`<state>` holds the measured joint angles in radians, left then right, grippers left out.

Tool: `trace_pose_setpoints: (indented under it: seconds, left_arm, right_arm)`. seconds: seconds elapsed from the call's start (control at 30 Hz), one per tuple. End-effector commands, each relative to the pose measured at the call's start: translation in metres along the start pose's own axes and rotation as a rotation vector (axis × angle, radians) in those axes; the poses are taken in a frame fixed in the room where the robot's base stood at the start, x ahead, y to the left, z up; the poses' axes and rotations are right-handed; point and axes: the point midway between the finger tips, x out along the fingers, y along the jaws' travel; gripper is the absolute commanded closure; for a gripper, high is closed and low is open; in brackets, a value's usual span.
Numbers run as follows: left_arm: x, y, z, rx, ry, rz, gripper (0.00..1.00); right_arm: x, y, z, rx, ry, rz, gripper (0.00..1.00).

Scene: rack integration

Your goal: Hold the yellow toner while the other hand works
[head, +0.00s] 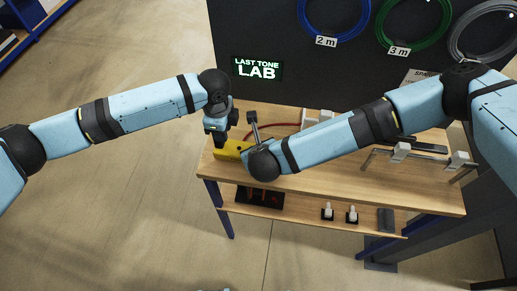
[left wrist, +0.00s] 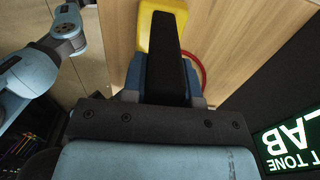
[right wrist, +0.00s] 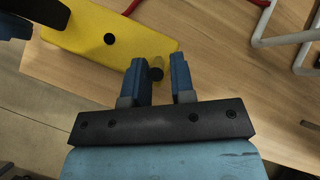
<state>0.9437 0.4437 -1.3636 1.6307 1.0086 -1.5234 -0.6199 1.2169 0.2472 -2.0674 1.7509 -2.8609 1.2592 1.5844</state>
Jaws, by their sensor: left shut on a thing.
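The yellow toner (head: 228,151) is a flat yellow block at the left end of the wooden bench. My left gripper (left wrist: 165,85) comes from above and is shut on a black upright part (left wrist: 167,55) that stands on the toner; the toner's yellow body (left wrist: 148,25) shows beyond it. In the right wrist view the toner (right wrist: 85,35) has a round black spot on top and a small yellow knob (right wrist: 157,74) at its near edge. My right gripper (right wrist: 160,80) is open, its fingers apart on either side of that knob; contact cannot be told. In the head view my right arm hides its fingers.
The bench top (head: 340,190) is clear at the front. A red cable (head: 285,126) curves behind the toner. White and grey bent pieces (head: 400,152) stand to the right. Blue, green and grey cable coils hang on the dark back panel (head: 260,30). A lower shelf (head: 300,211) holds small parts.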

Motion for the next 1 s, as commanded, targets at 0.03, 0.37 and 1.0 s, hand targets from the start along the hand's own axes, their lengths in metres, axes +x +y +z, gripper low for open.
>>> trace_pose_setpoints:
  seconds: [0.03, 0.37, 1.0]
  left_arm:
    - [0.000, 0.000, 0.000, -0.001, 0.000, 0.000, 1.00]
    - [-0.001, -0.001, 0.001, -0.001, 0.000, -0.002, 1.00]
    - [-0.001, -0.001, 0.001, -0.001, 0.000, -0.002, 1.00]
  right_arm:
    - [0.000, 0.000, 0.000, 0.000, 0.001, -0.001, 0.65]
    - [-0.002, 0.000, -0.001, 0.000, 0.002, 0.000, 0.61]
    - [-0.109, 0.000, 0.000, 0.000, 0.002, 0.000, 0.61]
